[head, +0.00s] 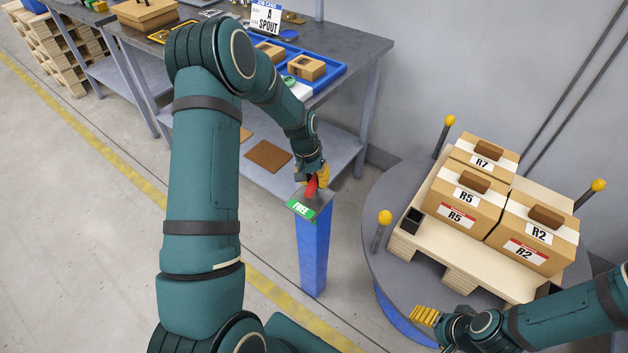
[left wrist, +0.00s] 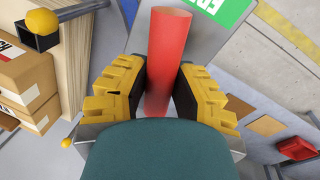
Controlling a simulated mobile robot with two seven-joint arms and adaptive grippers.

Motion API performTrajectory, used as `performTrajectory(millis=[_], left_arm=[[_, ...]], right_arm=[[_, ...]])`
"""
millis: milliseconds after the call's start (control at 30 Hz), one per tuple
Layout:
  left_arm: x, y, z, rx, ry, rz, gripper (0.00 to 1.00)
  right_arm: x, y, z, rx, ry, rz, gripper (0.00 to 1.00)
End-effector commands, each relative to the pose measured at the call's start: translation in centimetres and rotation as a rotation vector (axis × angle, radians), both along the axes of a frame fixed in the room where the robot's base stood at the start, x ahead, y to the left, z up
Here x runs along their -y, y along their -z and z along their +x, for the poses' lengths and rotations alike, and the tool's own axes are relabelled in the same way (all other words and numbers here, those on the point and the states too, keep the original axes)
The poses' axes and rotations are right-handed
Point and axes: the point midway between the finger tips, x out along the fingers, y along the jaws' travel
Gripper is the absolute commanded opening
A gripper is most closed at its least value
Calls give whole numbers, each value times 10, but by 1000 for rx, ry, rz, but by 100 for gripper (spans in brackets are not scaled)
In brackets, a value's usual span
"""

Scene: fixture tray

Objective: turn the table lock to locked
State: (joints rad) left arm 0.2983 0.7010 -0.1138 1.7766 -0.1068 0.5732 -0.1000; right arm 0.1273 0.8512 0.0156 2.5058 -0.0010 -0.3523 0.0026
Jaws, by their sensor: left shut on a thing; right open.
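The table lock is a red handle (head: 311,186) on top of a blue post (head: 312,250). A green label (head: 301,209) on the post's top plate reads FREE. My left gripper (head: 314,180) is at the handle from above and partly hides it. In the left wrist view the red handle (left wrist: 167,60) lies between the two yellow-padded fingers, and the gripper (left wrist: 160,92) is shut on it. Part of the green label (left wrist: 225,8) shows beside it. My right gripper (head: 425,316) is open and empty at the near edge of the round table (head: 385,262).
The round grey table bears a pallet (head: 420,240) with several labelled boxes, R2, R5 and R7. Yellow-tipped posts (head: 384,218) stand around its rim. A workbench (head: 365,48) with a blue tray (head: 335,75) stands behind the lock post. Floor left of the post is clear.

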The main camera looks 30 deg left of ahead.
Motion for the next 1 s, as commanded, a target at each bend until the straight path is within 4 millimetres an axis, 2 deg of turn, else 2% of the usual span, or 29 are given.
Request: performTrajectory(millis=[400, 967, 1000], left_arm=[[3, 1, -1, -4, 190, -2, 0], [4, 1, -1, -5, 216, -4, 0], [4, 1, -1, -5, 216, -4, 41]], right_arm=[[0, 1, 0, 1, 0, 0, 71], [0, 2, 0, 1, 0, 0, 71], [0, 2, 0, 1, 0, 0, 71]])
